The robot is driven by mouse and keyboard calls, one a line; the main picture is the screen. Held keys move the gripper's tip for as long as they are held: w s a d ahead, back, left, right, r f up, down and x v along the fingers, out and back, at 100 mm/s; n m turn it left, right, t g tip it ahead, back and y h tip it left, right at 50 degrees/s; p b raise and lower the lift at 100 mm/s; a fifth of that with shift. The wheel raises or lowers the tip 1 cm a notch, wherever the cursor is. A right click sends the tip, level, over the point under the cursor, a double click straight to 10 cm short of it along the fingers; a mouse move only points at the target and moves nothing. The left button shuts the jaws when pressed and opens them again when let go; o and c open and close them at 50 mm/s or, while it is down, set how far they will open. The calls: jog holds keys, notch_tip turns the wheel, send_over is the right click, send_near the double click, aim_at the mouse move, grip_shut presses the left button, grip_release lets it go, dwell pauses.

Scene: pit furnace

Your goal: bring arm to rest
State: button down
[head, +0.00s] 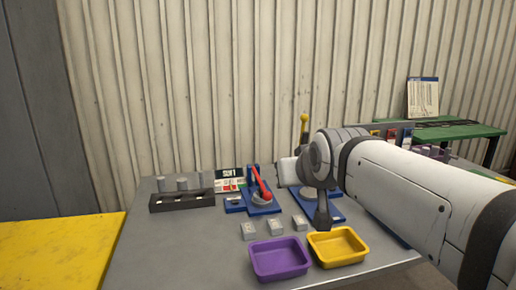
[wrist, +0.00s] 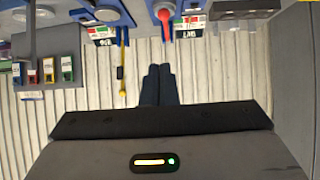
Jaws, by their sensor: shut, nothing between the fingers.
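My arm reaches in from the right in the head view, above the grey table (head: 140,240). My gripper (head: 322,222) appears there as a dark part hanging below the wrist joint, in front of the blue fixtures and just behind the yellow tray in the picture. In the wrist view my gripper (wrist: 158,68) shows its two dark fingers together, with nothing between them. The wrist picture is upside down, with the ribbed wall behind the fingers. The arm hides part of the table's right side.
A purple tray (head: 280,260) and a yellow tray (head: 338,248) stand at the front. Small grey blocks (head: 248,230) lie behind them. A blue fixture with a red lever (head: 260,184) and a dark rack (head: 182,201) stand farther back. A green table (head: 455,130) is at right.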

jog(key=s+d+f+m+g+h+p, duration=0.1)
jog(key=s+d+f+g+p, duration=0.2)
jog(key=s+p, duration=0.3)
jog(key=s+d+f+m+g+h+p, duration=0.1)
jog(key=s+d+f+g+p, duration=0.3)
jog(key=s+p, duration=0.3)
jog(key=s+g, duration=0.1)
jog(key=s, duration=0.4)
jog(key=shift+d+f, duration=0.15)
